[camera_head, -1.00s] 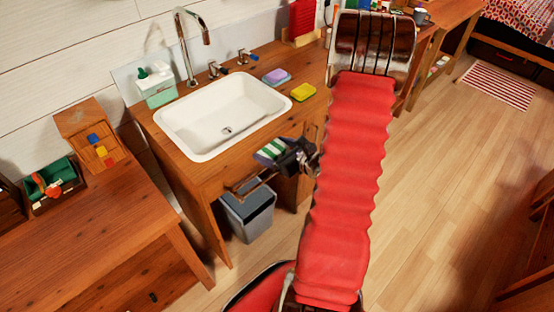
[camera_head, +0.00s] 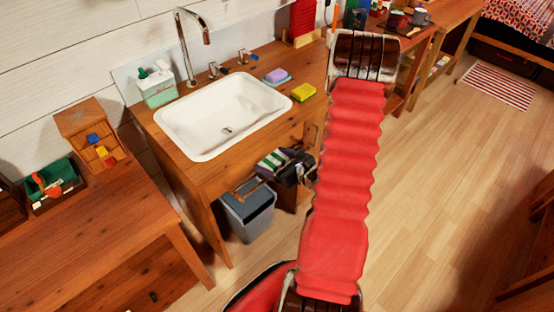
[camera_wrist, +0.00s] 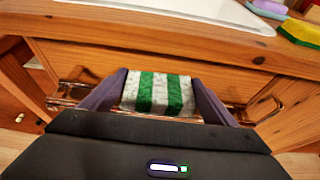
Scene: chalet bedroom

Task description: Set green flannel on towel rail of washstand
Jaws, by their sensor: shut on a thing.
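The green flannel (camera_wrist: 160,93), striped green and white, is held between the two fingers of my gripper (camera_wrist: 158,92) in the wrist view. In the head view the flannel (camera_head: 270,162) shows beside my gripper (camera_head: 284,166), at the front of the washstand (camera_head: 226,162). The copper towel rail (camera_wrist: 66,92) runs across the washstand front, and its left part shows in the head view (camera_head: 245,187). The flannel and fingers hide the rail's middle. I cannot tell whether the flannel touches the rail.
A grey bin (camera_head: 250,214) stands under the washstand, below the rail. On the washstand top are a white basin (camera_head: 215,122), a yellow-green sponge (camera_head: 303,92) and a soap dispenser (camera_head: 157,86). A wooden table (camera_head: 105,215) stands at the left. Floor (camera_head: 440,180) is clear at the right.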

